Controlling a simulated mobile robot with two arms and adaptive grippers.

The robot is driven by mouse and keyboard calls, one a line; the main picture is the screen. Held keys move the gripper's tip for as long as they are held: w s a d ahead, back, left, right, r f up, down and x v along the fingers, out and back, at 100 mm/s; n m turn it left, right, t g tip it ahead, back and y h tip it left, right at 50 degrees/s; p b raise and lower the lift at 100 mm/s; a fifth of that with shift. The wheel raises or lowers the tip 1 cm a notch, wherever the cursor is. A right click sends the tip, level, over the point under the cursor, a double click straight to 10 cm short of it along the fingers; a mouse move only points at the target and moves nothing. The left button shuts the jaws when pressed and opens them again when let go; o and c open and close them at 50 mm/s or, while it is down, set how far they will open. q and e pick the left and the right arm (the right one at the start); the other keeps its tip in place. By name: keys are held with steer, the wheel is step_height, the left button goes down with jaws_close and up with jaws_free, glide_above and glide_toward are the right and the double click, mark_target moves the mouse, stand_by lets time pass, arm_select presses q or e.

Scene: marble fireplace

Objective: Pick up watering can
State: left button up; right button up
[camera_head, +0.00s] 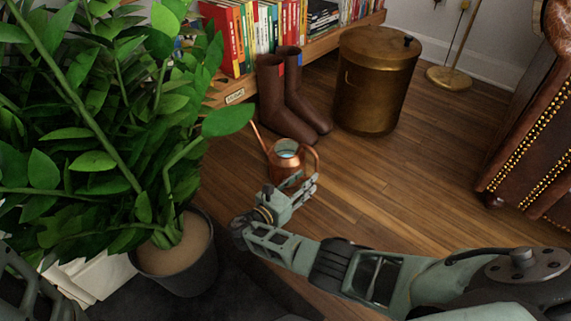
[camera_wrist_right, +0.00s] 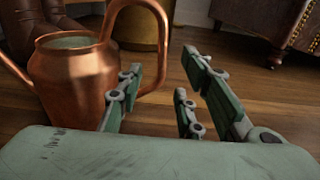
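The copper watering can (camera_head: 287,162) stands upright on the wooden floor, its long thin spout rising to the left and its looped handle on the right. My right gripper (camera_head: 304,184) is just in front of the can and hides its lower part. In the right wrist view the can (camera_wrist_right: 75,78) fills the left side. There the gripper (camera_wrist_right: 160,85) is open, its fingers spread apart, with the left finger overlapping the can near the handle's lower end. Nothing is held between the fingers. I cannot tell whether the finger touches the can. My left gripper is not clearly seen.
Brown boots (camera_head: 290,95) stand just behind the can, by a bookshelf (camera_head: 312,45). A brass bin (camera_head: 375,80) is behind to the right. A potted plant (camera_head: 185,255) crowds the left. A leather armchair (camera_head: 535,130) is at right. Floor between can and chair is clear.

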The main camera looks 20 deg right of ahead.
steer(key=x, duration=0.1)
steer(key=b+x, duration=0.1)
steer(key=x, duration=0.1)
steer(key=b+x, duration=0.1)
steer(key=x, duration=0.1)
steer(key=shift+s+d+r, duration=0.1)
steer(key=shift+r, duration=0.25)
steer(key=shift+c, duration=0.3)
jaws_close()
